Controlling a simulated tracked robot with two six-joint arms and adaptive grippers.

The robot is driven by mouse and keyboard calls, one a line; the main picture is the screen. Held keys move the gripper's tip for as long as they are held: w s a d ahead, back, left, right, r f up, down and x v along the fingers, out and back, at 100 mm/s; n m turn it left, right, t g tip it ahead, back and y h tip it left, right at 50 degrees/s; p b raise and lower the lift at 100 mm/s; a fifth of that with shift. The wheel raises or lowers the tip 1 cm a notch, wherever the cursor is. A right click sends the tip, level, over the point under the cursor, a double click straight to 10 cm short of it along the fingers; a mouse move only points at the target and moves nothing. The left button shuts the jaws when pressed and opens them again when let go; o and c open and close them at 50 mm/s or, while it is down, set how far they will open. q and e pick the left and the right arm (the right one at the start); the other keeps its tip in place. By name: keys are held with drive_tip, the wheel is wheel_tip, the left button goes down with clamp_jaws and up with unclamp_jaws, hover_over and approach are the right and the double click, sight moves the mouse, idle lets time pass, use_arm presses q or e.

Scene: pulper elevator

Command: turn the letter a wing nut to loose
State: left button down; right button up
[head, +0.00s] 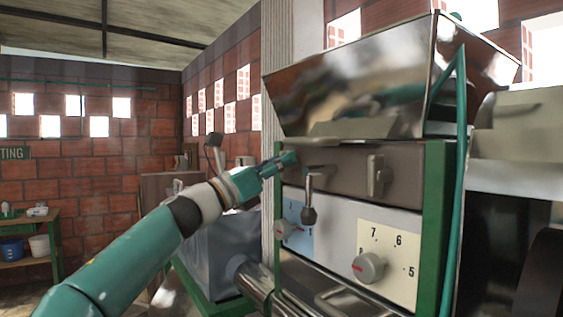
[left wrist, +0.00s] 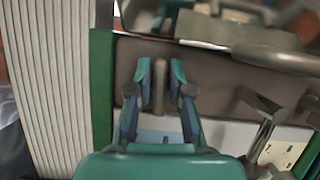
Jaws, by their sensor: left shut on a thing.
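My left gripper (head: 284,160) reaches in from the left to the left end of the brown upper panel of the machine. In the left wrist view, my left gripper (left wrist: 161,78) has its two teal fingers on either side of an upright grey-brown wing nut (left wrist: 160,88) and is shut on it. In the head view the gripper covers this wing nut. A second, similar wing nut (head: 376,176) stands upright farther right on the same panel, apart from the gripper. No letter is readable on either nut. My right gripper is in neither view.
A lever with a dark knob (head: 309,215) hangs just right of the gripper. Below are a red-marked dial (head: 368,267) and a blue-labelled dial (head: 284,228). A shiny metal hopper (head: 370,85) overhangs the panel. A green post (head: 433,220) bounds it on the right.

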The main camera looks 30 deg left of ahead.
use_arm(q)
drive_tip(key=n+y+p, duration=0.1)
drive_tip(key=n, duration=0.2)
drive_tip(key=n+y+p, duration=0.1)
drive_tip(key=n+y, duration=0.1)
drive_tip(key=n, duration=0.1)
drive_tip(key=shift+a+r+t, duration=0.1)
drive_tip(key=shift+r+t, duration=0.05)
drive_tip(key=shift+t, duration=0.15)
drive_tip(key=n+y+p, duration=0.1)
drive_tip(key=n+y, duration=0.1)
drive_tip(key=n, duration=0.1)
drive_tip(key=shift+a+n+p, duration=0.1)
drive_tip(key=shift+n+p, duration=0.2)
drive_tip(key=shift+p, duration=0.1)
drive_tip(key=shift+f+n+y+p, duration=0.2)
drive_tip(key=shift+n+y+p, duration=0.2)
drive_tip(key=shift+n, duration=0.7)
drive_tip(key=shift+w+a+f+n+g+y, duration=0.1)
drive_tip(key=shift+n+g+y, duration=0.3)
drive_tip(key=shift+n, duration=0.75)
drive_tip(key=shift+a+f+n+g+y, duration=0.15)
drive_tip(key=shift+n+g, duration=0.4)
drive_tip(key=shift+n, duration=0.65)
drive_tip(key=shift+w+d+f+n+g+y, duration=0.1)
drive_tip(key=shift+n+g+y, duration=0.3)
drive_tip(key=shift+n, duration=0.75)
drive_tip(key=shift+f, duration=0.1)
